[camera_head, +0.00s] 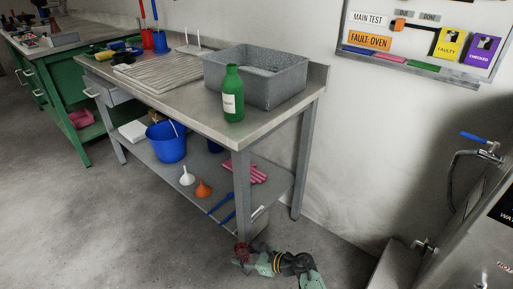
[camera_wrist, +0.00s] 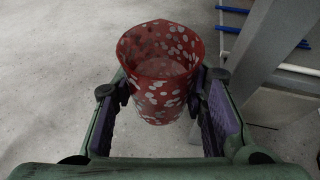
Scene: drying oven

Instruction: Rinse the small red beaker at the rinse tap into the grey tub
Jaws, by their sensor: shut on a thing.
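The small red beaker (camera_wrist: 158,92), red with white spots, is upright between the two finger pads of my gripper (camera_wrist: 162,110) in the wrist view. Its open mouth faces the camera, and I cannot tell whether it holds liquid. In the head view the beaker (camera_head: 243,249) and my gripper (camera_head: 252,262) are low in front of the workbench, above the floor. The grey tub (camera_head: 280,93) stands on the back right of the bench top, well above my gripper. A tap with a blue lever and hose (camera_head: 470,150) is at the right; I cannot tell if it is the rinse tap.
A green bottle (camera_head: 232,95) stands at the bench edge before the tub. The bench leg (camera_head: 242,195) is close behind my gripper. The lower shelf holds a blue bucket (camera_head: 166,142), funnels and pink gloves. A metal unit (camera_head: 450,240) stands right. Floor at left is clear.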

